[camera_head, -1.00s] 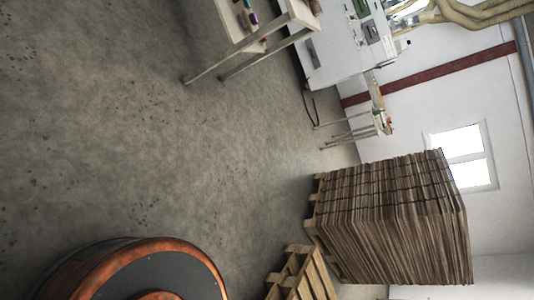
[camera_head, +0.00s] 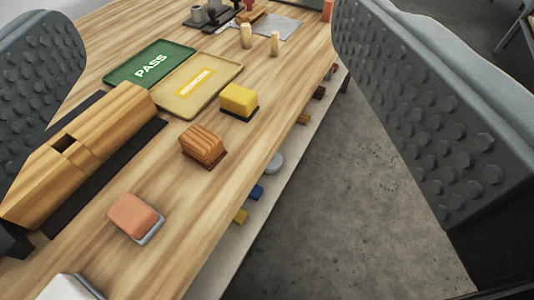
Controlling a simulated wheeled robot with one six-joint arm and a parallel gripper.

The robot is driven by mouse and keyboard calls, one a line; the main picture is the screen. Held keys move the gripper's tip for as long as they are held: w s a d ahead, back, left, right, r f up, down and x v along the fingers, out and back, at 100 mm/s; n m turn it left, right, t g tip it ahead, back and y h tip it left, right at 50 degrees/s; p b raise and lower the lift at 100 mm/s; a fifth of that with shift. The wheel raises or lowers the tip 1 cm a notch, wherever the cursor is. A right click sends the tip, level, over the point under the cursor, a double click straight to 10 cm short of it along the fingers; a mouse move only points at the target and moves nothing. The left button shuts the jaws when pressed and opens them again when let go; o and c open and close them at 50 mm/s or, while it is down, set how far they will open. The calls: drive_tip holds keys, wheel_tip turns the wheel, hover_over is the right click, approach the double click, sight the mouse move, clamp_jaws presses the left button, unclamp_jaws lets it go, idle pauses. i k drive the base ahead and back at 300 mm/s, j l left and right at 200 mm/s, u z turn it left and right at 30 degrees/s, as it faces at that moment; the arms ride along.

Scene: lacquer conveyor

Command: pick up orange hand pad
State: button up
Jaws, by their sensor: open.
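The orange hand pad (camera_head: 133,215) is a small rounded block on a grey base. It lies on the wooden table (camera_head: 190,245) in the lower left of the view, near the table's front edge. My gripper (camera_head: 200,35) is open, with one grey studded finger at the left edge and the other at the right. Its jaws are empty. The hand pad is apart from both fingers and fully visible.
A brown striped block (camera_head: 203,144) and a yellow block (camera_head: 239,99) stand beyond the pad. A long wooden piece (camera_head: 85,150) lies left. Green PASS (camera_head: 150,62) and yellow (camera_head: 200,85) trays are behind. Concrete floor (camera_head: 335,210) is open at right.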

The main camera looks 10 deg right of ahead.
sight(132, 216)
drive_tip(key=l+u, duration=0.15)
drive_tip(key=u, duration=0.25)
drive_tip(key=l+u, duration=0.1)
drive_tip(key=u, duration=0.3)
drive_tip(key=k, duration=0.05)
